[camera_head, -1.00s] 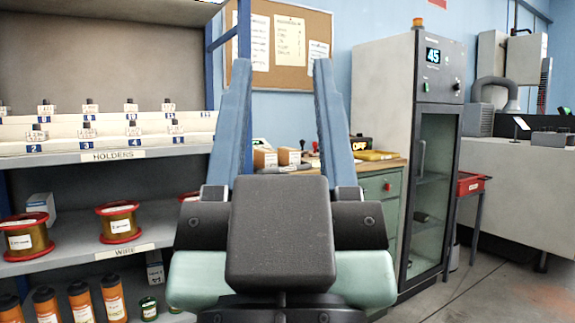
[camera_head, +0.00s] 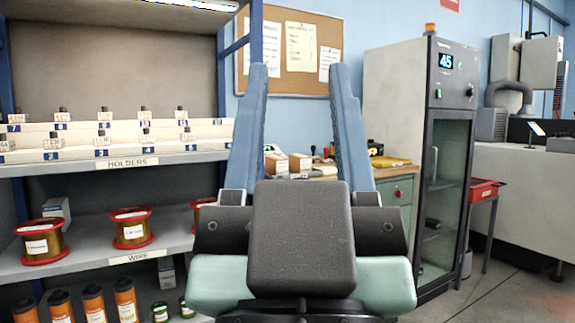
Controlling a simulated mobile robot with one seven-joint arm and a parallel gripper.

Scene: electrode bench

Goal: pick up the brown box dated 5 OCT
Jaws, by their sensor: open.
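Two small brown boxes stand on the wooden bench top, seen between my gripper's fingers: a left brown box (camera_head: 276,163) and a right brown box (camera_head: 299,163). Both have pale labels on their fronts, too small to read, so I cannot tell which is dated 5 OCT. My gripper (camera_head: 300,75) is open and empty, its two blue fingers pointing up and away. It is in front of the bench and apart from the boxes. My gripper's body hides the lower part of the bench.
A shelf (camera_head: 95,168) with holders and wire spools (camera_head: 131,228) stands on the left. A tall cabinet (camera_head: 447,185) reading 45 stands right of the green-drawered bench (camera_head: 396,191). A red tray (camera_head: 484,189) is beyond it. Floor is clear at the lower right.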

